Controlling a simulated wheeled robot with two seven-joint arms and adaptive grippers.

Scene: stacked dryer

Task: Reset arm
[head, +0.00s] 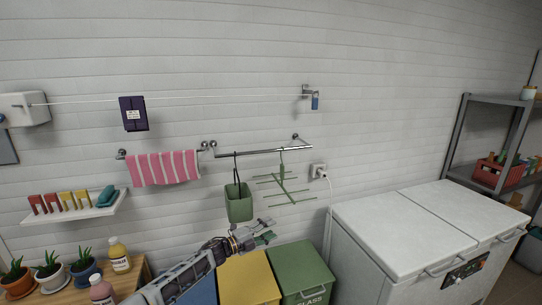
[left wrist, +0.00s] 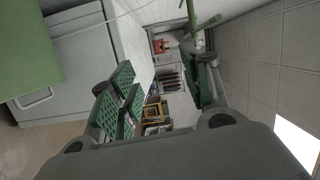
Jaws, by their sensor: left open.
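My left gripper (head: 265,233) is at the end of my left arm, which rises from the bottom of the head view. It is in front of the wall, above the bins and just below and right of the hanging green basket (head: 239,203). Its jaws are apart with nothing between them. In the left wrist view the green-padded fingers of my left gripper (left wrist: 163,90) stand wide apart and empty. My right gripper shows in neither view.
A yellow bin (head: 248,280) and a green bin (head: 303,270) stand below my left gripper. A white lidded appliance (head: 400,235) is to the right. A green hanging rack (head: 285,188) and a striped pink towel (head: 163,168) hang from wall rails. Potted plants and bottles stand lower left.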

